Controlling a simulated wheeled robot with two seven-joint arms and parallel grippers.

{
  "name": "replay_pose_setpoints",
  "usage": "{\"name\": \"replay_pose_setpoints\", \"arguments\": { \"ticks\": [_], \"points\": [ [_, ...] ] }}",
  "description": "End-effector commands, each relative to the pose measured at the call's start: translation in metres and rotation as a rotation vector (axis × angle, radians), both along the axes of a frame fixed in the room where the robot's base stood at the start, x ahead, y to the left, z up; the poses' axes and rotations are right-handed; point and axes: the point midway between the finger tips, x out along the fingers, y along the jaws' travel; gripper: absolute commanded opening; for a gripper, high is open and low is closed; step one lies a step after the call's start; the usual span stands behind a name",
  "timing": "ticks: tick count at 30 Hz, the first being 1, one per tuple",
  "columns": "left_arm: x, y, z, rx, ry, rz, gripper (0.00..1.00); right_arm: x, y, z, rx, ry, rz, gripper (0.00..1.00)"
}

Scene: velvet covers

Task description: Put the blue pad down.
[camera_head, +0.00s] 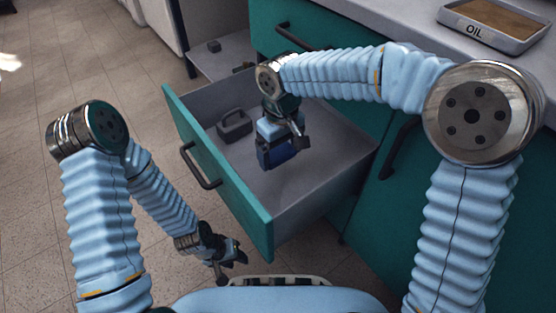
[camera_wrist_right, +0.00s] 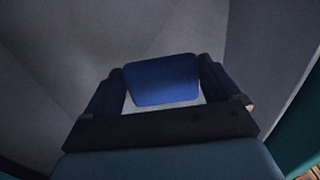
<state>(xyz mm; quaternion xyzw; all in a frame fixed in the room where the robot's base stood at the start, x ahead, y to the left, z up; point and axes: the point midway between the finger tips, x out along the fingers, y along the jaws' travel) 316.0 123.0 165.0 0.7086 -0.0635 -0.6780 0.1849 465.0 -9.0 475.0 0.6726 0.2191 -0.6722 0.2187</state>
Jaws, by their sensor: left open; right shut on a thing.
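The blue pad (camera_wrist_right: 162,80) sits between the two fingers of my right gripper (camera_wrist_right: 162,88) in the right wrist view. In the head view the pad is small and dark blue, and the gripper largely hides it. My right gripper (camera_head: 277,158) is shut on it, inside the open drawer (camera_head: 330,155). I cannot tell whether the pad touches the drawer floor. My left gripper (camera_head: 232,258) is open and empty, low in front of the drawer, outside it.
A dark grey block with a handle (camera_head: 234,125) lies in the drawer, left of my right gripper. The drawer's green front (camera_head: 225,170) has a black handle (camera_head: 200,168). An oil tray (camera_head: 495,25) stands on the counter. The drawer floor at right is clear.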

Motion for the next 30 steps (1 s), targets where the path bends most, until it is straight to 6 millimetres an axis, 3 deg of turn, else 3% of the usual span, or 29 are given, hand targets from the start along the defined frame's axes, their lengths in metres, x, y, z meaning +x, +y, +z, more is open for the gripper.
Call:
{"name": "replay_pose_setpoints", "arguments": {
  "ticks": [6, 11, 16, 29, 30],
  "points": [
    [0.000, 0.000, -0.012, 0.000, -0.002, 0.002, 0.40, 0.000, 0.000, -0.040, -0.002, 0.002, 0.000, 0.60],
    [0.001, 0.000, -0.017, 0.001, -0.003, 0.002, 0.40, 0.000, 0.000, -0.058, -0.001, 0.002, -0.001, 0.60],
    [0.001, 0.000, -0.026, 0.001, -0.005, 0.003, 0.40, -0.001, -0.001, -0.089, -0.002, 0.003, 0.000, 0.60],
    [0.001, 0.000, -0.029, 0.001, -0.006, 0.003, 0.40, 0.000, 0.000, -0.099, -0.001, 0.001, -0.001, 0.60],
    [0.001, 0.001, -0.028, 0.001, -0.006, 0.003, 0.40, 0.000, 0.000, -0.097, -0.001, 0.001, -0.001, 0.94]
  ]
}}
